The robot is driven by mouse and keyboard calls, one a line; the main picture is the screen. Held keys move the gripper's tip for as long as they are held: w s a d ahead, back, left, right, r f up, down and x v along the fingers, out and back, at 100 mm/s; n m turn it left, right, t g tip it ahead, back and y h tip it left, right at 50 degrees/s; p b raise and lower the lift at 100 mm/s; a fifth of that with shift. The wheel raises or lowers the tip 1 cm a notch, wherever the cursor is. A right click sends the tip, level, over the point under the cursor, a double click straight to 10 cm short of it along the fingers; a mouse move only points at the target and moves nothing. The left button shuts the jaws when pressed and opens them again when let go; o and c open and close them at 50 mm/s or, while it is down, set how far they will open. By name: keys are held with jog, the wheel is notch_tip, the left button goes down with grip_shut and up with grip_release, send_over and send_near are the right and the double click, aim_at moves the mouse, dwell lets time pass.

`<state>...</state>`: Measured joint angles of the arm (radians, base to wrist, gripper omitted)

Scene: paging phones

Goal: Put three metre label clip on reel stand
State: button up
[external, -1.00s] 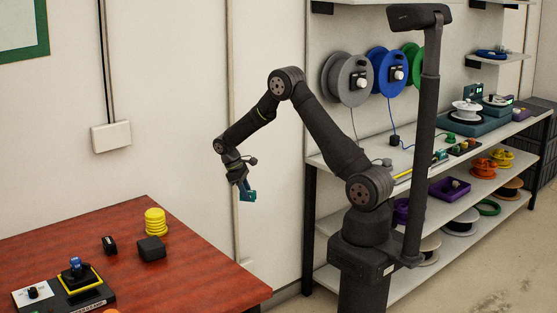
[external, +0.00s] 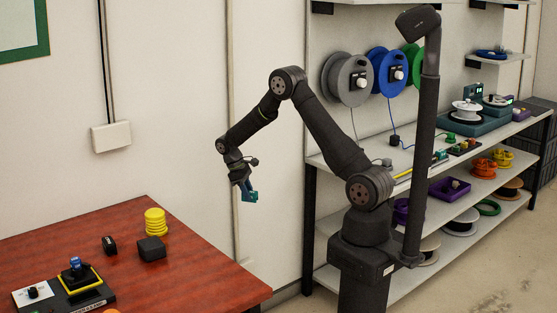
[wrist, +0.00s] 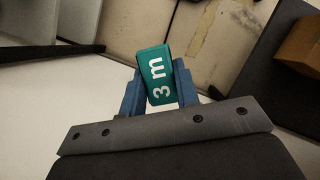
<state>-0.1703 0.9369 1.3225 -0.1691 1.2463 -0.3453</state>
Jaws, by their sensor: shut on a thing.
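The three metre label clip is a teal block marked "3 m" in white (wrist: 159,78). In the wrist view it sits between the two blue fingers of my gripper (wrist: 157,90), which is shut on it. In the external view my gripper (external: 246,190) hangs in the air between the red table and the shelf unit, pointing down. The clip (external: 251,197) shows there as a small teal shape at the fingertips. I cannot tell for sure which object is the reel stand; stands with reels (external: 467,108) sit on the workbench at the right.
The red table (external: 200,270) at the left carries yellow discs (external: 155,222), dark blocks (external: 151,248) and a device with a yellow frame (external: 80,279). Grey, blue and green reels hang on the wall panel. The lower shelf holds reels and a purple bin (external: 449,188).

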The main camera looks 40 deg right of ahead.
jog(key=w+a+r+n+t, duration=0.2)
jog(key=a+r+n, duration=0.3)
jog(key=a+n, duration=0.4)
jog(key=w+a+r+n+t+y, duration=0.1)
jog(key=w+a+r+n+t, duration=0.1)
jog(key=a+r+n, duration=0.4)
jog(key=w+a+r+n+t+y, duration=0.1)
jog(key=w+a+r+n+t, duration=0.2)
jog(key=a+n, duration=1)
jog(key=a+r+t, duration=0.1)
jog(key=a+r, duration=0.2)
jog(key=a, duration=0.3)
jog(key=shift+a+n, duration=0.35)
jog(key=shift+n, duration=0.05)
jog(key=a+f, duration=0.2)
jog(key=a, duration=0.2)
jog(key=s+a+f, duration=0.1)
jog(key=a+f, duration=0.2)
jog(key=s+a+f, duration=0.1)
jog(key=a+f, duration=0.1)
jog(key=a, duration=0.2)
jog(key=shift+s+a+f, duration=0.1)
jog(key=shift+a+f, duration=0.05)
jog(key=shift+a, duration=0.2)
notch_tip(320, 180, down, 2)
jog(key=shift+d+f, duration=0.15)
jog(key=shift+f, duration=0.55)
